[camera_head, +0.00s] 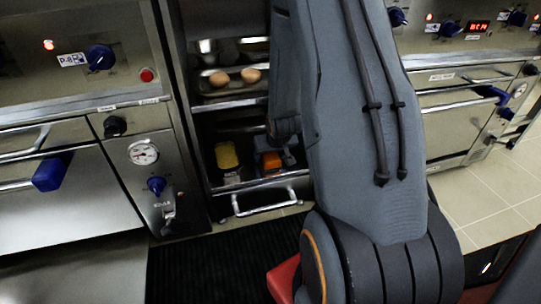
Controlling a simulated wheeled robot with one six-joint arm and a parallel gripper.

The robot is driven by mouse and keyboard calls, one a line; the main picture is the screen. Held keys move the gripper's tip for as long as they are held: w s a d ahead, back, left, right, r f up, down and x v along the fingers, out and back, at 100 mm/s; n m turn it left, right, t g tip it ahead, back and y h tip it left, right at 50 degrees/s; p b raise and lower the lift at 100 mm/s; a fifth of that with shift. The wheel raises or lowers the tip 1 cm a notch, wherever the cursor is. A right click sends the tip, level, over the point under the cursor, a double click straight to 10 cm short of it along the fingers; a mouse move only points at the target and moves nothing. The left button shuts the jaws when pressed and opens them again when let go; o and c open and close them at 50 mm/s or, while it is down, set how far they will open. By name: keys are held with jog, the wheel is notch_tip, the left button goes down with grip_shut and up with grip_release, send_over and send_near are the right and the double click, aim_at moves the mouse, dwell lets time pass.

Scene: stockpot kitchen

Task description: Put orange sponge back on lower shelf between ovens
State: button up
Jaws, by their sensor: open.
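The orange sponge (271,162) is on the lower shelf (262,183) of the narrow rack between the two ovens. It stands to the right of a yellow-topped container. My gripper (287,157) reaches into the rack at the sponge's right side, partly hidden behind my own arm. Its jaws are open. I cannot tell whether a finger touches the sponge.
The yellow-topped container (227,157) stands close on the sponge's left. Eggs (250,75) sit on a tray on the shelf above. A bar handle (264,203) runs across the rack's front. Left (70,190) and right (450,120) ovens flank the rack.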

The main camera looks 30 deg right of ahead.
jog(key=p+v, duration=0.7)
jog(key=v, duration=0.5)
jog(key=s+a+r+n+g+y, duration=0.15)
jog(key=a+r, duration=0.25)
jog(key=a, duration=0.4)
jog(key=s+a+r+n, duration=0.2)
jog(key=a+r, duration=0.3)
jog(key=a, duration=0.4)
jog(key=s+a+r+n+g+y, duration=0.15)
jog(key=a+r, duration=0.25)
jog(key=a, duration=0.4)
jog(key=s+a+r+n+g, duration=0.1)
jog(key=s+a+r, duration=0.2)
jog(key=s, duration=0.4)
jog(key=s+a+r+n+g, duration=0.1)
jog(key=s+a+r+n, duration=0.1)
jog(key=s+a, duration=0.4)
jog(key=s+a+r+n, duration=0.1)
jog(key=s+a+r, duration=0.4)
jog(key=s, duration=0.4)
jog(key=shift+n+g, duration=0.4)
jog(key=shift+a, duration=0.1)
